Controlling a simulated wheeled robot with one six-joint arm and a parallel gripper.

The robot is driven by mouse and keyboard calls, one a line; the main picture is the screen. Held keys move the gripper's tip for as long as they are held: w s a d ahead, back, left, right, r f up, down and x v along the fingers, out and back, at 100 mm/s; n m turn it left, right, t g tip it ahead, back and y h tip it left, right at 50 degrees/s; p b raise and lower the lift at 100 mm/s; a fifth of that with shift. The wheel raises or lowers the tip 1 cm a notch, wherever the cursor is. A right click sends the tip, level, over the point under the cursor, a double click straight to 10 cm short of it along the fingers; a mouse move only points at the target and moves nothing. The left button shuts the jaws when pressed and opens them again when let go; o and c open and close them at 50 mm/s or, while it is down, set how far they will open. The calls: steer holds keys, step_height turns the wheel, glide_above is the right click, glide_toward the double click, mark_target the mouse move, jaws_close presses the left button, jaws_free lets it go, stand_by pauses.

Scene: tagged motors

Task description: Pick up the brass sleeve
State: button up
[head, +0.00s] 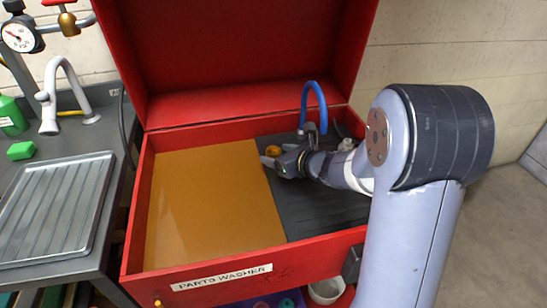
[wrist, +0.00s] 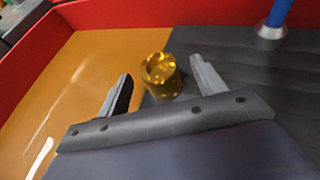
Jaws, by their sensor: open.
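The brass sleeve (wrist: 161,77) is a short, shiny gold cylinder standing upright on the dark ribbed drainboard, close to the edge of the amber liquid. In the head view the sleeve (head: 273,150) shows small, partly behind my gripper. My gripper (wrist: 160,85) is open, with one finger on each side of the sleeve in the wrist view. In the head view my gripper (head: 269,163) is just in front of the sleeve.
The red parts washer (head: 136,215) has its lid raised behind. Amber liquid (head: 210,200) fills its left side and the dark drainboard (head: 315,210) its right. A blue hose (head: 321,101) rises behind my gripper. A metal tray (head: 50,210) lies on the left counter.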

steer(key=x, duration=0.2)
steer(key=shift+w+a+f, duration=0.15)
steer(key=shift+w+a, duration=0.05)
steer(key=shift+c, duration=0.6)
steer(key=c, duration=1)
steer(key=shift+c, duration=0.7)
